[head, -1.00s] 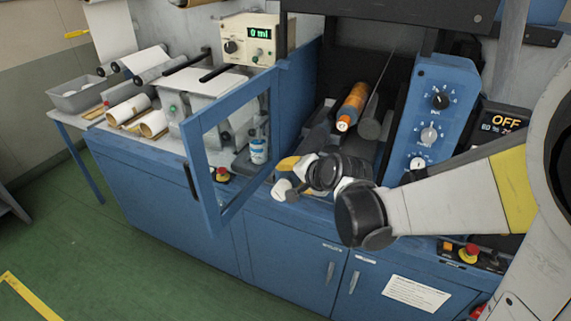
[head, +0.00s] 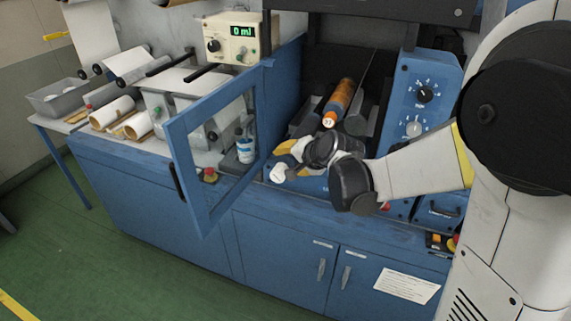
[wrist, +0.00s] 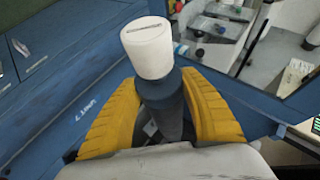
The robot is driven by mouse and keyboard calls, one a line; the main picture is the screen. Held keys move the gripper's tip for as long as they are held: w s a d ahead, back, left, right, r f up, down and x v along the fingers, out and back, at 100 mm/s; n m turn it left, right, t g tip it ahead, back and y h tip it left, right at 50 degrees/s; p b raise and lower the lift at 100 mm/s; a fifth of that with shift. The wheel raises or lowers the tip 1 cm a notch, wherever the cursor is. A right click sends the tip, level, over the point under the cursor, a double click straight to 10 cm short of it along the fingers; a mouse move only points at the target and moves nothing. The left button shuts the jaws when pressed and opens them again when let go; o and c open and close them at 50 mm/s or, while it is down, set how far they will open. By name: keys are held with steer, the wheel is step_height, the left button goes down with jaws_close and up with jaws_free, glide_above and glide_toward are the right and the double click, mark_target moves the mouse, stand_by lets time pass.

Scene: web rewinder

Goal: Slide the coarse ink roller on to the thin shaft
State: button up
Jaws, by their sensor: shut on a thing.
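My gripper (head: 288,158) is in front of the machine's open bay. In the wrist view its two yellow fingers (wrist: 162,98) are shut on a roller with a dark grey body and a white end (wrist: 148,48). The white end also shows in the head view (head: 279,173), pointing out towards the front left. I cannot tell whether this is the coarse roller. In the bay lie an orange roller (head: 341,97) with a marked pale end and a dark grey cylinder (head: 358,124) beside it. I cannot make out the thin shaft for certain; the far end of the held roller is hidden.
A blue framed door (head: 177,160) stands open left of the gripper. A blue dial panel (head: 424,92) stands to the right. A white bottle (head: 245,148) is behind the door. Rolls (head: 112,112) and a grey bin (head: 58,97) are at the far left.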

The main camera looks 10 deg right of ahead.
mark_target(311, 129)
steer(key=shift+w+d+b, duration=0.2)
steer(key=shift+w+d, duration=1.45)
steer(key=shift+w, duration=0.65)
steer(key=shift+w+d+b, duration=0.15)
steer(key=shift+w+d, duration=1.5)
steer(key=shift+w, duration=0.6)
steer(key=shift+w+d+b, duration=0.2)
steer(key=shift+w+d, duration=1.45)
steer(key=shift+w, duration=0.65)
steer(key=o, duration=1.3)
steer(key=shift+o, duration=0.2)
